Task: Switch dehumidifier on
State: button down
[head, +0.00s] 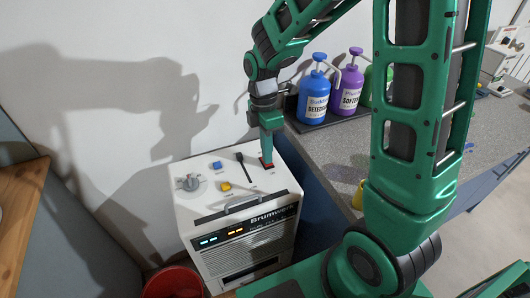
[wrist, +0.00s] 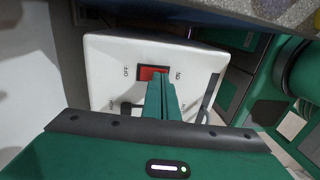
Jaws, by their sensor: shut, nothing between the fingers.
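The dehumidifier (head: 236,215) is a white box labelled Brumwerk, standing against the wall in the head view. Its red rocker switch (head: 267,167) is at the back right of its top. In the wrist view the red rocker (wrist: 149,72) lies between the printed words OFF on the left and ON on the right. My gripper (head: 266,160) is shut and empty, pointing down at the rocker. In the wrist view its fingertips (wrist: 160,78) overlap the rocker's ON half and hide part of it. I cannot tell whether they press it or which way it is tipped.
The top also has a grey dial (head: 188,183), a blue switch (head: 216,165), a yellow knob (head: 225,186) and a black lever (head: 242,163). Teal and orange lights show on the front. A counter (head: 330,150) with pump bottles (head: 314,95) stands right; a red bucket (head: 174,282) is in front.

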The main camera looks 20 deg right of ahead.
jog(key=shift+s+f, duration=0.1)
jog(key=shift+f, duration=0.1)
jog(key=shift+s+f, duration=0.25)
jog(key=shift+s, duration=0.25)
jog(key=shift+s+f, duration=0.25)
jog(key=shift+s, duration=0.2)
jog(key=shift+w, duration=0.25)
jog(key=shift+w+r, duration=0.15)
jog(key=shift+w, duration=0.3)
jog(key=shift+w+a+r, duration=0.1)
jog(key=shift+w+r, duration=0.3)
jog(key=shift+r, duration=0.15)
notch_tip(320, 180, up, 13)
jog(key=s, duration=0.2)
jog(key=shift+s+r, duration=0.15)
jog(key=shift+r, duration=0.05)
